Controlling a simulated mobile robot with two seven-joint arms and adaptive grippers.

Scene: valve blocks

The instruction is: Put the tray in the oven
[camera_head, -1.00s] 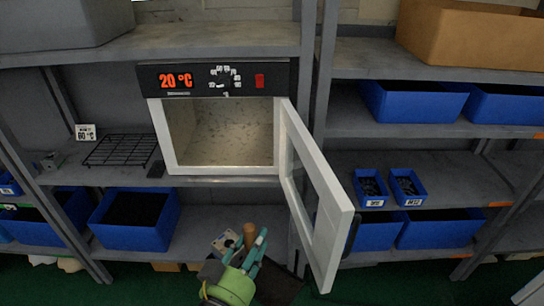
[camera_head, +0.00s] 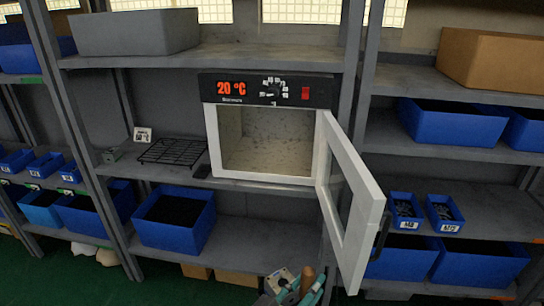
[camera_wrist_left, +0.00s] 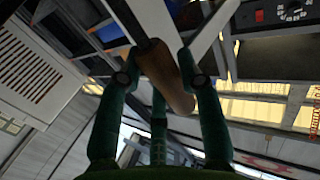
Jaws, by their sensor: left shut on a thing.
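The oven (camera_head: 208,145) stands on the middle shelf, its display reading 20 °C. Its white-framed door (camera_head: 372,205) is swung open to the right, and the chamber looks empty. My left gripper (camera_head: 309,288) is at the bottom edge of the head view, below and in front of the oven. It is shut on a brown wooden handle (camera_head: 307,277), which also shows between the fingers in the left wrist view (camera_wrist_left: 165,72). A small metallic piece (camera_head: 279,279) shows beside the handle. My right gripper is not in view.
A black wire rack (camera_head: 172,152) lies on the shelf left of the oven. Blue bins stand below left (camera_head: 174,220) and right (camera_head: 405,258). The open door's edge juts out to the right of the oven opening. The space directly before the opening is clear.

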